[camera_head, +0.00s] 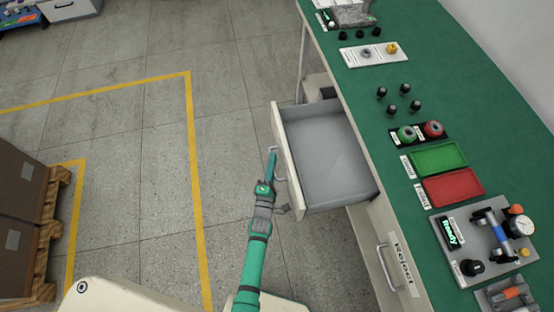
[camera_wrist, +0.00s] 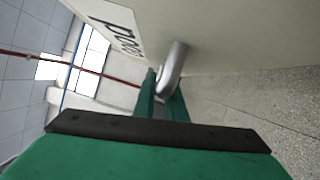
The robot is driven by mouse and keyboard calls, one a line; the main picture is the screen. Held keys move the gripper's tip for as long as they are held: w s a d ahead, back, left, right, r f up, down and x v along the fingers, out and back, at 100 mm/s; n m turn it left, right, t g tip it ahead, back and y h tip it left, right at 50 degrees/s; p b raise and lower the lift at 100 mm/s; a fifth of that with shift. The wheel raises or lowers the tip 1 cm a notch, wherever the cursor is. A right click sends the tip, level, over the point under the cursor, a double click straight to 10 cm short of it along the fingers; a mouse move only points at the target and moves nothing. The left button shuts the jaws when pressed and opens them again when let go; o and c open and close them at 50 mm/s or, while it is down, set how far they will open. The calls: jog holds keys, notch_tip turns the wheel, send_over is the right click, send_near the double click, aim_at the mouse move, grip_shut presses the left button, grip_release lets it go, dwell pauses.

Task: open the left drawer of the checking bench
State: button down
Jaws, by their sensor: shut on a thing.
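The left drawer (camera_head: 325,160) of the checking bench (camera_head: 455,103) is pulled well out, and its grey inside looks empty. Its front panel faces left in the head view and also shows in the wrist view (camera_wrist: 235,35), with a partly cut-off label (camera_wrist: 118,27). My green gripper (camera_head: 272,162) is at this front panel, shut on the metal drawer handle (camera_wrist: 175,65). In the wrist view the fingers (camera_wrist: 162,100) close around the handle bar; the exact contact is partly hidden.
The drawer labelled Reject (camera_head: 405,265) is shut, nearer to me. A green tray (camera_head: 438,159), a red tray (camera_head: 453,187) and a gauge fixture (camera_head: 480,240) stand on the bench top. Boxes on a pallet (camera_head: 50,215) are at the left. The floor between is clear.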

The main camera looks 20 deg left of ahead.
jog(key=shift+a, duration=0.15)
jog(key=c, duration=1.8)
grip_release()
jog(key=shift+s, duration=0.15)
jog(key=s+d, duration=0.1)
jog(key=s, duration=0.9)
jog(key=shift+s+d+f, duration=0.2)
jog(key=shift+s+f, duration=0.05)
jog(key=shift+f, duration=0.15)
